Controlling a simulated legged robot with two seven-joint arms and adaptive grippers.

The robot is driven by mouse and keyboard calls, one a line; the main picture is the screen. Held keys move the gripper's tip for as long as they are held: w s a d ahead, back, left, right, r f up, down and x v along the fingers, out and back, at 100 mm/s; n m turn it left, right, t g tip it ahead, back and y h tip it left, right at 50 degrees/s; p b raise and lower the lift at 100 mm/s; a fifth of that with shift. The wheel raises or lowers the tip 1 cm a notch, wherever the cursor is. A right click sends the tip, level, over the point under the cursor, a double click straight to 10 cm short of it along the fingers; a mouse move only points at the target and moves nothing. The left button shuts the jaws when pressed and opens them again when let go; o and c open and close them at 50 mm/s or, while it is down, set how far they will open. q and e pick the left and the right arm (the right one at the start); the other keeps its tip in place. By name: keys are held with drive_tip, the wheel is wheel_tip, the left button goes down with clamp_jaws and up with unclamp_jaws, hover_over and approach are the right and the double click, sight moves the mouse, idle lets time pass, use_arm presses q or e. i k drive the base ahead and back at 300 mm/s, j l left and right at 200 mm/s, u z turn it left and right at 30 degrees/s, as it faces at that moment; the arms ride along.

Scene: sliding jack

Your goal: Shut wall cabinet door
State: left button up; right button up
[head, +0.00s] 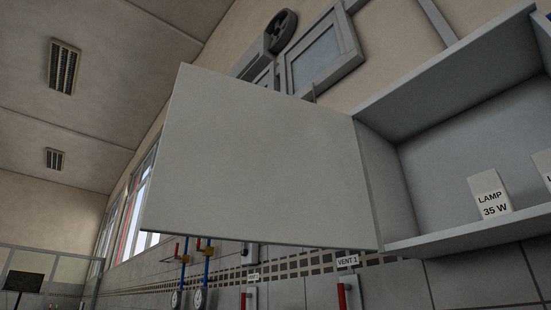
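The wall cabinet (372,112) is at the right of the head view, with its inside showing. Its grey door (255,165) stands wide open, swung out to the left of the opening. The door's hinged edge is on its right, beside the cabinet's left wall. Its free edge is at the far left of the panel. Neither of my grippers shows in this view, and nothing is seen touching the door.
A white box marked LAMP 35 W (490,195) stands in the cabinet, with part of another box at the right edge. Below are blue pipes with gauges (198,298) and a VENT 1 label (347,261). A window (141,200) is behind the door.

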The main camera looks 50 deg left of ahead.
sight(236, 160)
drive_tip(key=j+z, duration=0.1)
drive_tip(key=j, duration=0.3)
drive_tip(key=k+j+z, duration=0.15)
drive_tip(key=j, duration=0.25)
drive_tip(key=j+z, duration=0.1)
drive_tip(key=j, duration=0.35)
drive_tip(key=k+j+z, duration=0.1)
drive_tip(key=j, duration=0.3)
drive_tip(key=k+j+z, duration=0.1)
drive_tip(key=j, duration=0.3)
drive_tip(key=k+j+z, duration=0.15)
drive_tip(key=j, duration=0.2)
drive_tip(key=k+j+z, duration=0.1)
drive_tip(key=j, duration=0.3)
drive_tip(key=k+j+z, duration=0.1)
drive_tip(key=j, duration=0.25)
drive_tip(key=k, duration=0.05)
